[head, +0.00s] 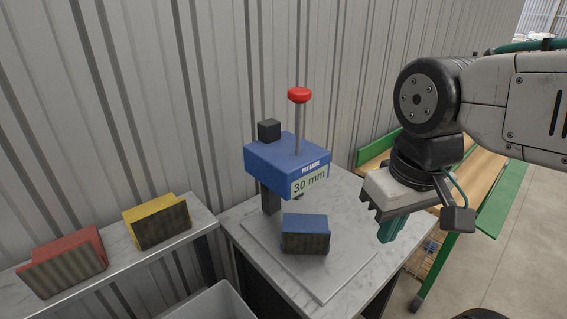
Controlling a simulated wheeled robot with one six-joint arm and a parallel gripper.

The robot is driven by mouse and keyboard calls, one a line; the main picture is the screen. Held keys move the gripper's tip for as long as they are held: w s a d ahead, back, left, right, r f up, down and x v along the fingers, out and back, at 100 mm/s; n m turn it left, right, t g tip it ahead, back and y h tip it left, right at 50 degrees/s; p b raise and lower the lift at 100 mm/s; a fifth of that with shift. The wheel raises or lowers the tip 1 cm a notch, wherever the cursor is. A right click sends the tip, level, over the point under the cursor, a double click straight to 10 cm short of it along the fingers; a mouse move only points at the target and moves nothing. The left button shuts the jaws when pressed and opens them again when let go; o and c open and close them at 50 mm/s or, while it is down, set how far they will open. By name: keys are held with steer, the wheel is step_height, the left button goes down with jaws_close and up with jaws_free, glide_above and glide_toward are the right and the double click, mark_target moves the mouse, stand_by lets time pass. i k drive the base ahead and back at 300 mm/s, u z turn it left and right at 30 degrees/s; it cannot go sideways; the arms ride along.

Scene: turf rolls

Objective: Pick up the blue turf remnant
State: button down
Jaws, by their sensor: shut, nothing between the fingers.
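The blue turf remnant (305,233), a small block with a blue top and a dark striped front face, lies on the pale plate under the blue pile gauge (285,163). The gauge carries a "30 mm" label and a red knob on a rod. My gripper (391,232) is to the right of the remnant, pointing down, with green fingers. It is shut and empty, apart from the remnant.
A red remnant (62,262) and a yellow remnant (158,221) sit on a narrow shelf at left, against the corrugated wall. A grey bin (213,303) stands at the bottom. The plate (330,285) is clear in front of the blue remnant. A green-edged wooden bench (485,165) is behind my arm.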

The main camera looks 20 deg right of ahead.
mark_target(309, 234)
steer(key=u, duration=0.9)
steer(key=k, duration=1)
steer(key=z, duration=0.7)
steer(key=i, duration=0.5)
steer(key=u, duration=0.05)
